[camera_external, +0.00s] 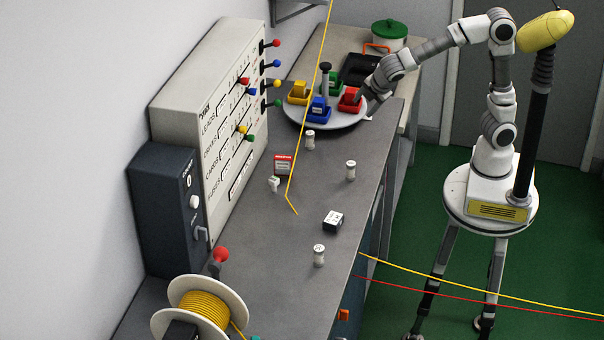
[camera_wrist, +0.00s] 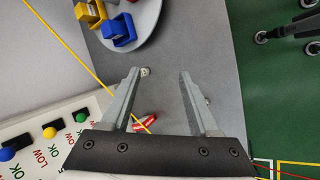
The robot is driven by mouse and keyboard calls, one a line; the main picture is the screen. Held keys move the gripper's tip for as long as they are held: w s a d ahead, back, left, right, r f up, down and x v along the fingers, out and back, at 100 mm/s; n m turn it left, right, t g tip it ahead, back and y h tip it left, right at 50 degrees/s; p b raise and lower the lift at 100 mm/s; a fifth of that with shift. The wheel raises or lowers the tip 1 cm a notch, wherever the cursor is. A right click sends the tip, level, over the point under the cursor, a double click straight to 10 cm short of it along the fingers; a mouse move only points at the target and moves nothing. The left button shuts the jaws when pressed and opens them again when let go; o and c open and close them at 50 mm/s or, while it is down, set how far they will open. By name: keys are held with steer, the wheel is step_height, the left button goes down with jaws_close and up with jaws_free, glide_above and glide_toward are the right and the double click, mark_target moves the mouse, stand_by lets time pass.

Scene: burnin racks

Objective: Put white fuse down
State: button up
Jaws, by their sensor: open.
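Three white cylindrical fuses stand upright on the grey bench: one near the round tray (camera_external: 310,140), one to its right (camera_external: 350,171) and one nearer the camera (camera_external: 319,256). My gripper (camera_wrist: 160,72) is open, with nothing held between its fingers. In the external view my gripper (camera_external: 368,103) is above the bench by the tray's right edge, its fingers hard to make out. I cannot tell which fuse the task means.
The round tray (camera_external: 348,121) bears coloured blocks. A red-and-white box (camera_external: 283,164), a small white-and-green piece (camera_external: 274,183) and a black-and-white box (camera_external: 333,220) stand on the bench. A yellow wire (camera_external: 308,128) hangs across it. A lever panel (camera_external: 222,125) lines the left.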

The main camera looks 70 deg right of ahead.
steer(key=s+d+r+m+y, duration=0.1)
steer(key=s+r+m+y, duration=0.1)
steer(key=s+m, duration=0.4)
steer(key=s+d+r+m+y, duration=0.1)
steer(key=s+m, duration=0.5)
steer(key=s, duration=0.7)
steer(key=shift+s+d+r+m+t+y, duration=0.2)
steer(key=shift+d+r+m+t+y, duration=0.15)
steer(key=shift+d+y, duration=0.2)
steer(key=shift+r+p, duration=0.95)
steer(key=shift+r, duration=0.05)
